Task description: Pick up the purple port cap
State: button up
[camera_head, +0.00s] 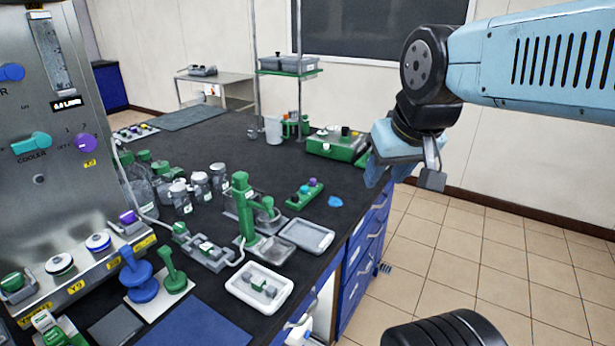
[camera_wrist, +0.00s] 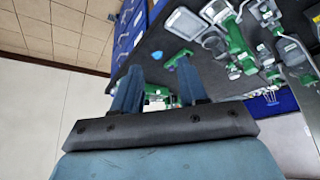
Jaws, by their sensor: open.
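A small purple cap (camera_head: 312,182) sits on a green rack (camera_head: 297,201) near the bench's right edge, beside a teal cap (camera_head: 304,189). Another small purple piece (camera_head: 127,217) sits on the steel ledge of the machine at left, in a row with blue, black-and-white and green ones. I cannot tell which of the two is the port cap. My gripper (camera_head: 376,172) is open, in the air right of the bench, apart from both. In the wrist view, its two blue fingers (camera_wrist: 158,68) are spread with nothing held; the green rack (camera_wrist: 179,59) shows beyond them.
Green-and-grey fixtures (camera_head: 247,215), a grey tray (camera_head: 306,236) and a white tray (camera_head: 259,287) stand left of and in front of the rack. Several bottles (camera_head: 200,187) stand farther left. A green device (camera_head: 337,144) is behind. The floor (camera_head: 480,240) at right is clear.

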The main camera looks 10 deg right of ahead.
jog(key=shift+w+a, duration=0.15)
jog(key=shift+w, duration=0.05)
jog(key=shift+o, duration=0.4)
